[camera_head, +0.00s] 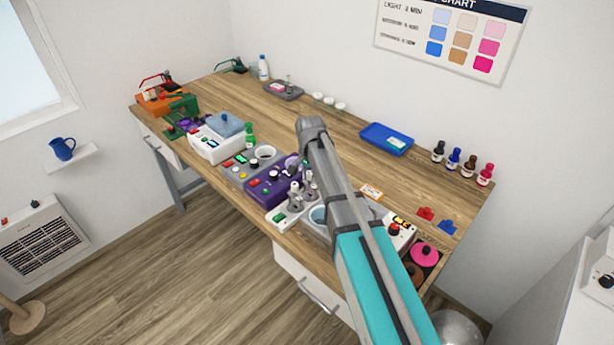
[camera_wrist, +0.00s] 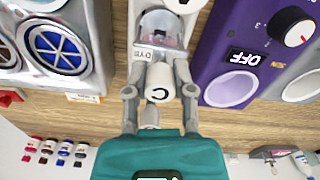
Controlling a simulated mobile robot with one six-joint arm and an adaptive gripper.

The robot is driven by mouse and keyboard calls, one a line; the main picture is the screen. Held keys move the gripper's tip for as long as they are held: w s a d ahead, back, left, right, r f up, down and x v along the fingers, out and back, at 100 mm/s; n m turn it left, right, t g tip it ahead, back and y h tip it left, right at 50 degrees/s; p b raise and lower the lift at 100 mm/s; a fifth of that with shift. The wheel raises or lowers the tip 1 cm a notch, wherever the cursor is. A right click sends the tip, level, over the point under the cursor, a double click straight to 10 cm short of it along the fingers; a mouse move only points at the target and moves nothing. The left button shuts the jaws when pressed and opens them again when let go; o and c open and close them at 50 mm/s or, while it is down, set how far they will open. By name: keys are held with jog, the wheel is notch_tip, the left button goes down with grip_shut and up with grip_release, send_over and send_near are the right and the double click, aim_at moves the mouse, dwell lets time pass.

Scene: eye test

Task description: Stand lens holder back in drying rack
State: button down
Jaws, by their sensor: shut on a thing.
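My gripper (camera_wrist: 159,92) is in the middle of the wrist view, with a grey finger on each side of a pale, rounded piece. It is shut on this piece, which I take to be the handle of the lens holder (camera_wrist: 157,76); its lower end is hard to make out. A white unit with a small lettered label (camera_wrist: 150,53) and a clear pinkish dome lies just beyond it. In the head view my arm covers part of this area. I cannot pick out the drying rack with certainty.
A blue tray (camera_head: 373,140) and several dye bottles (camera_head: 453,160) are at the back. The wooden table (camera_head: 345,136) has bare room behind the machines.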

jog(key=shift+f, duration=0.2)
jog(key=shift+c, duration=1.9)
grip_release()
jog(key=o, duration=0.3)
jog(key=shift+r, duration=0.1)
jog(key=shift+r+p, duration=2.95)
